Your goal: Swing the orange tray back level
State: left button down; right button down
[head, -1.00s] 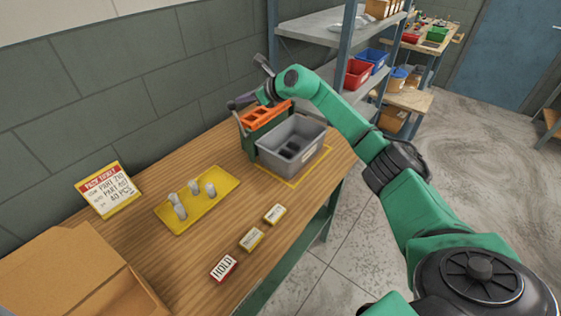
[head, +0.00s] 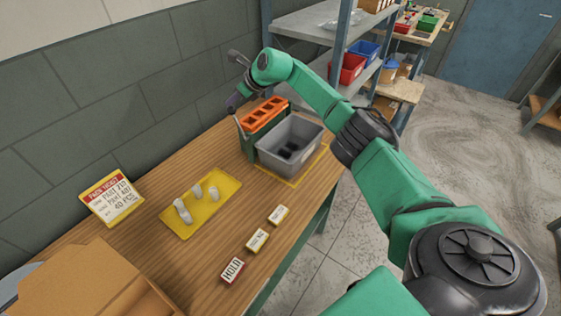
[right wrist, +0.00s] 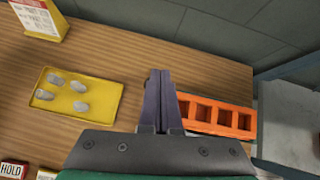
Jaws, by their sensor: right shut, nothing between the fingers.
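A thin grey lever (head: 241,127) stands at the box's left side. My right gripper (head: 234,102) is shut and empty, just left of the tray and apart from it. In the right wrist view the closed dark fingers (right wrist: 158,78) point along the left end of the orange tray (right wrist: 240,121). My left gripper is not in view.
A grey bin (head: 306,136) stands right against the green box. A yellow tray (head: 222,202) holds several grey pieces. Small label blocks, a pack ticket sign (head: 112,197) and a cardboard box (head: 85,280) are nearer. The wall runs close behind the bench.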

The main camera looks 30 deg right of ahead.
jog(key=shift+s+d+f, duration=0.1)
jog(key=shift+s+d, duration=0.05)
jog(key=shift+s, duration=0.05)
jog(key=b+v, duration=0.5)
jog(key=v, duration=0.9)
jog(key=shift+r, duration=0.35)
